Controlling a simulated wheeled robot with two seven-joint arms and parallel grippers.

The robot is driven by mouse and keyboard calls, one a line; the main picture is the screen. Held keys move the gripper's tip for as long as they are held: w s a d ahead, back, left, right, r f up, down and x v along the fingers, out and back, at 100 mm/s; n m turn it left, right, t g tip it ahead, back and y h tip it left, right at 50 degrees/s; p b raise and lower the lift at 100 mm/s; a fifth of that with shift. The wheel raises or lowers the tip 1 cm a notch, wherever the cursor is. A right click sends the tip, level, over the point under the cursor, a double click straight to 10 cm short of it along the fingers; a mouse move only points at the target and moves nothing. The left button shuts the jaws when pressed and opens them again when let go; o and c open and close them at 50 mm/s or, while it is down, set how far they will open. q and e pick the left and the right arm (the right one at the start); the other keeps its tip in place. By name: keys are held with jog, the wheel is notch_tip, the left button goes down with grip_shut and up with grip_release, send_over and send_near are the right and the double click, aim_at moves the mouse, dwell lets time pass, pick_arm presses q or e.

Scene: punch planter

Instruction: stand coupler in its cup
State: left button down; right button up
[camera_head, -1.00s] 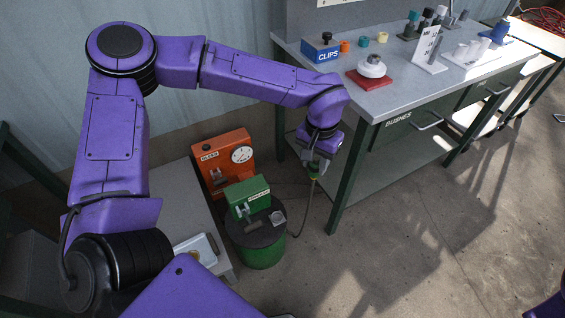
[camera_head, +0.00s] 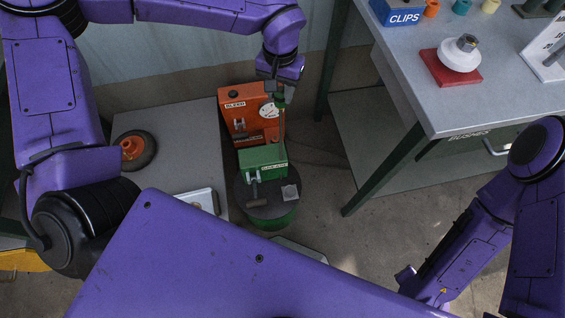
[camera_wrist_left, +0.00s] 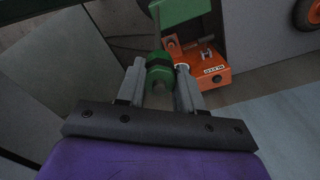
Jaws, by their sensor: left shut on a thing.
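My left gripper (camera_head: 279,86) is shut on the green coupler (camera_head: 279,99), just in front of the orange box. A hose (camera_head: 283,125) hangs down from the coupler towards the green box (camera_head: 263,160) on the dark drum lid. In the left wrist view, the coupler (camera_wrist_left: 159,73) is between the two fingers of the left gripper (camera_wrist_left: 161,88). I cannot make out a cup for it. My right arm shows at the lower right of the head view; whether its gripper is open or shut is not clear.
The orange box (camera_head: 236,116) with a dial stands behind the green drum (camera_head: 268,222). A wheel (camera_head: 135,151) and a white tray (camera_head: 203,196) are on the grey platform at left. The workbench (camera_head: 420,88) at right carries a blue CLIPS box (camera_head: 397,12) and a red block (camera_head: 446,72).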

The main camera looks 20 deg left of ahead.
pick_arm(q)
jog(key=s+d+f+n+b, duration=0.1)
jog(key=s+d+f+b, duration=0.1)
jog(key=f+b, duration=0.6)
jog(key=s+d+f+n+b, duration=0.1)
jog(key=s+d+f+b, duration=0.2)
jog(key=f, duration=0.9)
jog(key=n+b, duration=0.1)
jog(key=b, duration=1.2)
send_over(290, 193)
notch_tip(290, 193, down, 21)
jog(key=shift+f, duration=0.1)
jog(key=c, duration=0.7)
grip_release()
